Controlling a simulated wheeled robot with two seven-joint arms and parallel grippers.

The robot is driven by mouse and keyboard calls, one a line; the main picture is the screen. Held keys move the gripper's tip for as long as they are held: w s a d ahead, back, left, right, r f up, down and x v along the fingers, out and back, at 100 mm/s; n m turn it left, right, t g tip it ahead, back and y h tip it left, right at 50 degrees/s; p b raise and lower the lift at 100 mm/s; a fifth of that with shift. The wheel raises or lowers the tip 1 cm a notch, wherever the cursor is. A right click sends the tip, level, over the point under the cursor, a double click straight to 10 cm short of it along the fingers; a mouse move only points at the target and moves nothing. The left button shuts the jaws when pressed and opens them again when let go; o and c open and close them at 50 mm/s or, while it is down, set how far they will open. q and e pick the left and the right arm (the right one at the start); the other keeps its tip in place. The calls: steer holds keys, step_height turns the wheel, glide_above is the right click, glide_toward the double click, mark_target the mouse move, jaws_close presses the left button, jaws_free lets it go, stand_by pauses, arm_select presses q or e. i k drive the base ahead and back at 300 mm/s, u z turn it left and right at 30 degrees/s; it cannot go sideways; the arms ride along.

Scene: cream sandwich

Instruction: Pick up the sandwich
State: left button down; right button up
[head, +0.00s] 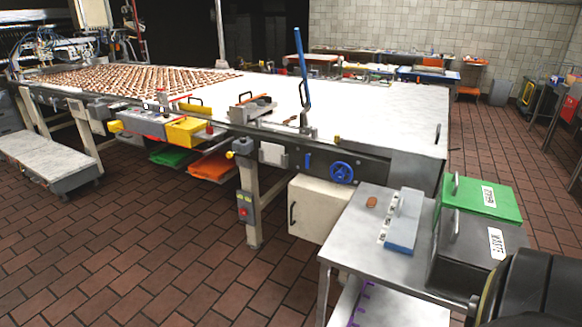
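A small brown sandwich (371,202) lies on the grey metal side table (345,232) at the lower right. It lies alone, just left of a grey-blue block with a pale slotted strip. It is too small to make out its layers. Many similar brown pieces (130,78) lie in rows on the long conveyor table at the left and back. Neither of my grippers shows; a dark rounded part of my own arm fills the lower right corner.
The long conveyor (370,110) with a blue handwheel (341,172) borders the side table behind. Open tiled floor (150,230) lies to the left.

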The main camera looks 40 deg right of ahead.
mark_target(372, 202)
steer(key=z, duration=0.15)
steer(key=i, duration=2.1)
steer(key=z, duration=1.7)
steer(key=i, duration=1)
steer(key=z, duration=1.1)
steer(key=i, duration=0.25)
steer(key=z, duration=0.2)
